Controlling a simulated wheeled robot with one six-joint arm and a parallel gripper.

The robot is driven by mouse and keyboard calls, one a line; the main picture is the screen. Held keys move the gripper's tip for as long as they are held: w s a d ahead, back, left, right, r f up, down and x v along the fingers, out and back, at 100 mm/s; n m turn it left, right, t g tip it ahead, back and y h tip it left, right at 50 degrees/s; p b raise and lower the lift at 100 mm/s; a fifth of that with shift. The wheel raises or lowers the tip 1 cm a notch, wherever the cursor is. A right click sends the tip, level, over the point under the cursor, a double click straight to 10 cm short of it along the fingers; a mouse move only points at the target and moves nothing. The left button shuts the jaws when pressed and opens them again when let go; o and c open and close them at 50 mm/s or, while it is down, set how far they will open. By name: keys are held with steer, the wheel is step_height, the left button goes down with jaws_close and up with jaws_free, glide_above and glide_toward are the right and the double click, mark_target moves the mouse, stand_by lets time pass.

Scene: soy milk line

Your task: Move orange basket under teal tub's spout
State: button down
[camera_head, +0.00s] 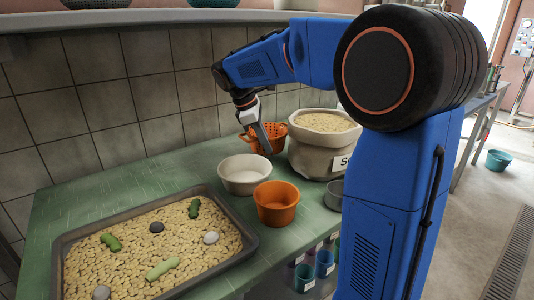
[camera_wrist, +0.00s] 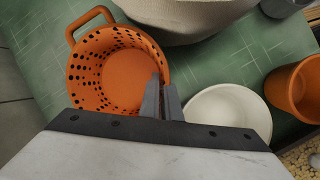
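The orange basket (camera_head: 276,133), with holes in its wall and loop handles, is at the back of the green table against the tiled wall. It also shows in the wrist view (camera_wrist: 128,75), empty. My gripper (camera_head: 265,140) reaches down to it. In the wrist view the two fingers (camera_wrist: 162,88) are close together at the basket's right rim, with the rim between them. Whether the basket rests on the table or is slightly raised is unclear. No teal tub with a spout can be made out.
A white bowl (camera_head: 244,174) and a plain orange tub (camera_head: 277,202) stand close in front of the basket. A sack (camera_head: 322,150) stands right of it. A bean tray (camera_head: 250,238) fills the front left. A teal bucket (camera_head: 498,160) is on the floor. The table's left back (camera_head: 120,185) is clear.

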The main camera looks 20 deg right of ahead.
step_height(320, 180, down, 3)
steer(key=shift+f, duration=0.15)
steer(key=shift+a, duration=0.1)
steer(key=c, duration=2)
jaws_free()
